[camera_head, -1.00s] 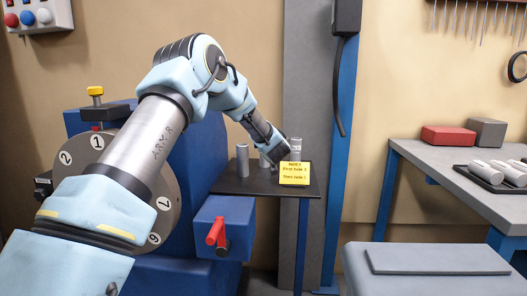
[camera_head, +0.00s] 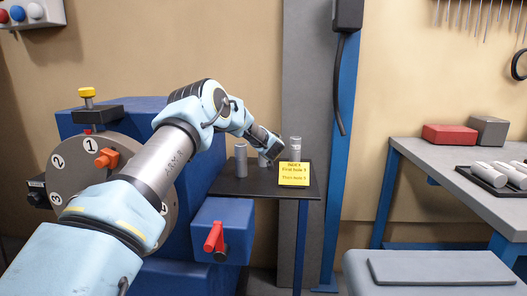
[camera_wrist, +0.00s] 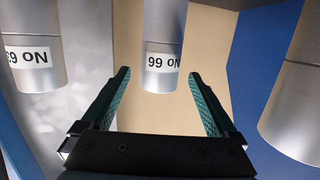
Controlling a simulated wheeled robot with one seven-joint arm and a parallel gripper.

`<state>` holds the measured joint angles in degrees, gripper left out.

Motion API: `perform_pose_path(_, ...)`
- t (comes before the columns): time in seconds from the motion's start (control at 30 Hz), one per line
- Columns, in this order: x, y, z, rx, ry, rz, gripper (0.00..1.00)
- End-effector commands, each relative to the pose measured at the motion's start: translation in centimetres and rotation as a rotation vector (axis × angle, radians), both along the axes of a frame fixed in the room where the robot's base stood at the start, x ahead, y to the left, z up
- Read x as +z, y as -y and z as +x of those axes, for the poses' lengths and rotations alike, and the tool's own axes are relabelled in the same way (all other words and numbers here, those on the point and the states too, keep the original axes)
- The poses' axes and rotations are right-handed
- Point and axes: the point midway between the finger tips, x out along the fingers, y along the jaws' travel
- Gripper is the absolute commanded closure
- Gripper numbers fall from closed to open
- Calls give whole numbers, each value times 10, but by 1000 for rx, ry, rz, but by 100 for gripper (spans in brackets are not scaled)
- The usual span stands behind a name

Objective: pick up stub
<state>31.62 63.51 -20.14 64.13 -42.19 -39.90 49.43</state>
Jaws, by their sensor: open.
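Several grey metal stubs stand upright on a small black stand (camera_head: 232,187). One stub (camera_head: 241,160) is at the left, one (camera_head: 263,160) is partly hidden by my gripper, and one with a pale label (camera_head: 295,148) is at the right. My gripper (camera_head: 278,152) is low over the stand, among the stubs. In the wrist view my gripper (camera_wrist: 158,75) is open and empty. A labelled stub (camera_wrist: 164,45) shows between its fingers, apart from both. Its label is inverted, so 66 or 99 is unclear. Other stubs flank it left (camera_wrist: 35,50) and right (camera_wrist: 295,90).
A yellow sign (camera_head: 294,174) at the stand's front edge reads "First hole 3, Then hole 1". A blue machine (camera_head: 215,222) with a numbered disc (camera_head: 75,165) stands left. A grey bench (camera_head: 450,165) at right holds a tray of cylinders (camera_head: 495,178) and boxes.

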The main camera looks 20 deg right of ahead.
Motion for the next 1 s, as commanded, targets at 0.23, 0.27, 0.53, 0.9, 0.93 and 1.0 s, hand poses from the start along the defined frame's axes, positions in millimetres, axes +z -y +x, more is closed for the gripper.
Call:
perform_pose_path(0.23, -5, 7, 21, -1, -2, -2, 6)
perform_pose_path(0.27, -5, 8, 22, -1, -2, -2, 6)
perform_pose_path(0.53, -6, 8, 23, -1, -1, -1, 6)
perform_pose_path(0.9, -5, 8, 23, -1, 0, 0, 47)
perform_pose_path(0.93, -5, 8, 23, -1, 0, 0, 50)
perform_pose_path(1.0, -5, 8, 23, -1, 0, 0, 58)
